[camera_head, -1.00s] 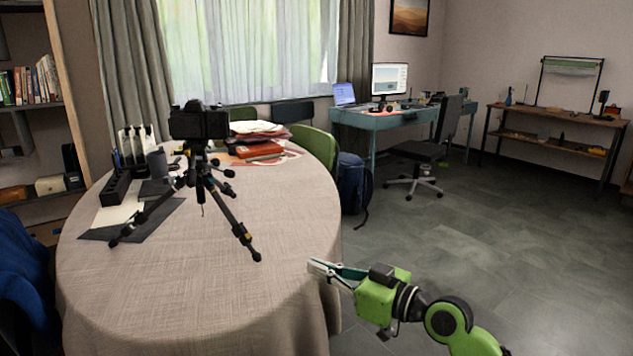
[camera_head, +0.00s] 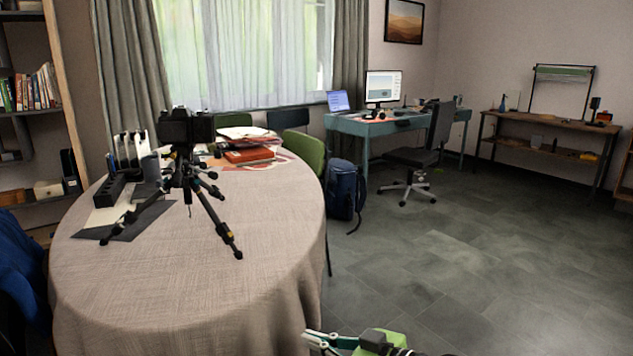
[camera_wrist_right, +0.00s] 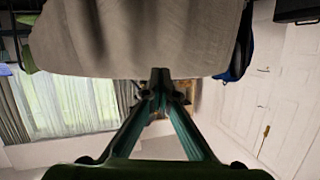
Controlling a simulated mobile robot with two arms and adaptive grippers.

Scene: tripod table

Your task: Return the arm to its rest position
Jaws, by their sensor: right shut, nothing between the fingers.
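My right gripper (camera_head: 318,338) is low at the bottom edge of the head view, just right of the round table's (camera_head: 190,290) near right side. It is empty and apart from the tripod. In the right wrist view its fingers (camera_wrist_right: 160,78) meet at the tips, shut on nothing, with the hanging tablecloth (camera_wrist_right: 140,35) beyond them. A black camera (camera_head: 186,127) sits on a small black tripod (camera_head: 188,180), which stands upright on the table with its legs spread. My left gripper is not in view.
Papers and an orange-red book (camera_head: 249,155) lie at the table's back. A black holder (camera_head: 112,185) stands at the left. A blue backpack (camera_head: 345,190) is on the floor by the table. An office chair (camera_head: 420,155) and desk (camera_head: 370,130) stand behind. The floor at right is clear.

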